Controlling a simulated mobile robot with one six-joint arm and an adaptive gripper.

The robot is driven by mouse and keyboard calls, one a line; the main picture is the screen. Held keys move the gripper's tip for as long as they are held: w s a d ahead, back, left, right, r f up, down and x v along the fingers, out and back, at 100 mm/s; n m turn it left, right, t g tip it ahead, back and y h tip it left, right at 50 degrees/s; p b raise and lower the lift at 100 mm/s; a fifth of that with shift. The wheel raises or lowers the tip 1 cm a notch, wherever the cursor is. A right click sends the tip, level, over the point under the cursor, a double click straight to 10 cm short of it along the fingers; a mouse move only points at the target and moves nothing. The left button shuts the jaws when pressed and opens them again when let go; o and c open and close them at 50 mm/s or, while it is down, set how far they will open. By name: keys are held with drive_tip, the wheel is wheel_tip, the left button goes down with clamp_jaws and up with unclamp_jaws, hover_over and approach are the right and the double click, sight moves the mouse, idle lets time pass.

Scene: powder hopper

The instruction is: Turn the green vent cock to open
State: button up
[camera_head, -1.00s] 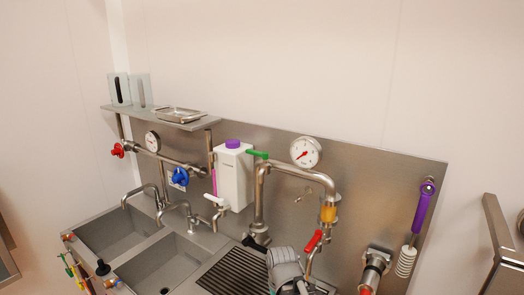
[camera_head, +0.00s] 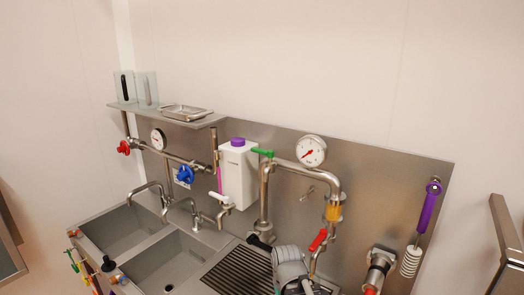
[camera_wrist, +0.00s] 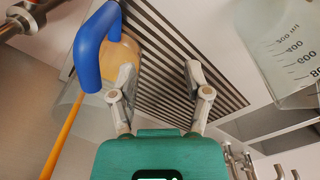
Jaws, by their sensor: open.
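The green vent cock (camera_head: 263,152) is a short green lever at the top of the steel standpipe, beside the white bottle with the purple cap. It lies about level, pointing left from the pipe bend. My gripper (camera_wrist: 157,78) shows in the wrist view with its two fingers apart and nothing between them. It is over the dark ribbed drainboard (camera_wrist: 172,40). The green cock cannot be made out in the wrist view. In the head view part of my grey arm shows low in front of the panel; the fingertips are not clear there.
A red-handled valve (camera_head: 318,240) and an amber sight section (camera_head: 333,212) are on the pipe right of the cock. A round gauge (camera_head: 311,151) sits above the pipe. A blue handle (camera_wrist: 92,45) is close left of my fingers, a graduated beaker (camera_wrist: 290,50) at right.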

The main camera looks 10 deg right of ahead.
drive_tip(key=w+d+r+n+t+h+p, duration=0.1)
drive_tip(key=w+d+r+t+h+p, duration=0.1)
drive_tip(key=w+r+h+p, duration=0.45)
drive_tip(key=n+t+h+p, duration=0.6)
drive_tip(key=n+t+p, duration=0.2)
drive_tip(key=t+p, duration=0.4)
approach(253, 151)
drive_tip(key=w+g+p, duration=0.1)
drive_tip(key=w, duration=0.1)
drive_tip(key=shift+s+d+r, duration=0.1)
drive_tip(key=shift+d+r, duration=0.3)
drive_tip(key=shift+r, duration=0.05)
drive_tip(key=shift+d, duration=0.1)
drive_tip(key=shift+x, duration=4.45)
drive_tip(key=shift+f, duration=0.1)
